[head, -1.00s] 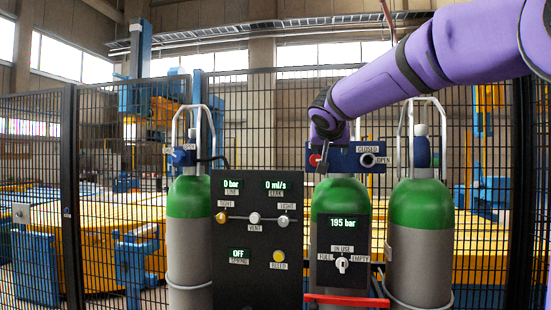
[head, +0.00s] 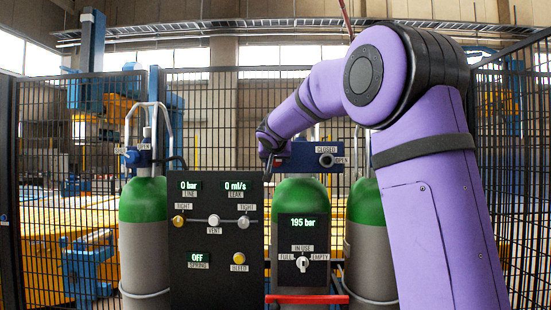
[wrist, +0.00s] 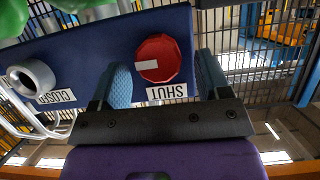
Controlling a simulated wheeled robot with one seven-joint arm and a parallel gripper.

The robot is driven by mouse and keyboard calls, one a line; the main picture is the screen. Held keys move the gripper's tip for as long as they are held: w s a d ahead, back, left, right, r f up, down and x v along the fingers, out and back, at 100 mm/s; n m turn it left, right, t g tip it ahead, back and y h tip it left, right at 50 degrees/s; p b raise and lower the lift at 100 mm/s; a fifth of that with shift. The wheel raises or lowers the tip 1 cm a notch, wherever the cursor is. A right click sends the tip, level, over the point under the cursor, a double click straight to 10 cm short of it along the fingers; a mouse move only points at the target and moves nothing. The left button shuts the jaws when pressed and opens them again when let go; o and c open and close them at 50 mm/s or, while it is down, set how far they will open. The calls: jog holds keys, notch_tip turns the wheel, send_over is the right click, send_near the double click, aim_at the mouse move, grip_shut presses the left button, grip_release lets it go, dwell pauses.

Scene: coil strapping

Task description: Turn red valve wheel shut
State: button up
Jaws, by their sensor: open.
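The red valve wheel (wrist: 160,58) shows in the wrist view, many-sided, on a dark blue valve block (wrist: 92,45). A white mark on the wheel points left, and a SHUT label (wrist: 166,91) sits below it on the block. I cannot tell how deep the fingers reach. In the head view the block (head: 312,155) tops the middle green cylinder (head: 300,197); my wrist covers the wheel there.
A grey outlet (wrist: 30,77) with a CLOSED label sits on the same block. A black panel (head: 215,235) with knobs and displays stands left of the middle cylinder. Other green cylinders stand at the left (head: 143,205) and right (head: 366,215). A mesh fence (head: 60,160) runs behind.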

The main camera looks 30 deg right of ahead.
jog(key=shift+w+d, duration=0.15)
jog(key=c, duration=0.9)
jog(key=shift+w+a+f+n+g+h, duration=0.2)
jog(key=shift+n+h, duration=1.05)
jog(key=shift+n, duration=1)
jog(key=shift+w+a+f+n+g+h, duration=0.1)
jog(key=shift+a+f+n+g+h, duration=0.15)
jog(key=shift+n+h, duration=1.5)
jog(key=shift+w+a+f+n+g+h, duration=0.25)
jog(key=shift+n+h, duration=0.55)
jog(key=shift+n, duration=1.9)
jog(key=shift+s+d+f, duration=0.1)
jog(key=shift+s, duration=0.1)
